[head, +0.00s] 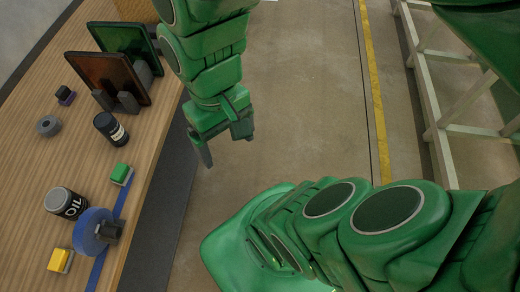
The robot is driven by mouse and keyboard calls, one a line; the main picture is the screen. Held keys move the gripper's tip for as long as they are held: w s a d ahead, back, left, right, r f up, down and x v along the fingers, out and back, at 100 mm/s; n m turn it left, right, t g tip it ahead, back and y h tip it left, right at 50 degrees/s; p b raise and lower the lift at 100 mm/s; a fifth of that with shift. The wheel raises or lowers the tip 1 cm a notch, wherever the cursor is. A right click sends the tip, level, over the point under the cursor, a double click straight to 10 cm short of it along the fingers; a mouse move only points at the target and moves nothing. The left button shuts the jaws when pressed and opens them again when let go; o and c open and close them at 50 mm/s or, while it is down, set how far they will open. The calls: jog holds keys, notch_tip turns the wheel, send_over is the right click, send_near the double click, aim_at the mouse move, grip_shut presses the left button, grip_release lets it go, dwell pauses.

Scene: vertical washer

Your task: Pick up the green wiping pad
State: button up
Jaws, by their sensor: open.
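The green wiping pad (121,173) is a small green block on a pale base. It sits on the wooden table (30,130) near its right edge, beside a strip of blue tape. My gripper (226,150) is open and empty. It hangs past the table's right edge, up and to the right of the pad, and appears over the floor side. The two are clearly apart.
A blue tape roll (93,232), a black oil can (65,202), a yellow pad (60,260) and a black bottle (109,128) stand near the green pad. A grey ring (48,126) and upright panels (108,78) lie farther back. The floor (310,90) to the right is clear.

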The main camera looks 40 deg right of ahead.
jog(key=shift+w+d+r+m+h, duration=0.15)
jog(key=shift+d+m+h, duration=0.15)
jog(key=shift+d, duration=0.6)
jog(key=shift+c, duration=0.7)
jog(key=w+a+f+n+g+y, duration=0.2)
jog(key=w+a+f+n+y, duration=0.1)
jog(key=w+a+n, duration=0.5)
jog(key=w+a+f+n+g+y, duration=0.1)
jog(key=w+a+f+n+y, duration=0.2)
jog(key=w+a+n, duration=0.5)
jog(key=w+a+f+n+y, duration=0.2)
jog(key=w+f+n+y, duration=0.15)
jog(key=w+f, duration=0.3)
jog(key=n+y, duration=0.2)
jog(key=n, duration=0.1)
send_near(118, 170)
jog(key=shift+w+a+f, duration=0.1)
jog(key=shift+a+f, duration=0.3)
jog(key=shift+s+x, duration=0.15)
jog(key=shift+x, duration=1.6)
jog(key=shift+s+x, duration=0.15)
jog(key=shift+x, duration=1.6)
jog(key=shift+r, duration=0.15)
jog(key=c, duration=1.2)
jog(key=shift+c, duration=0.2)
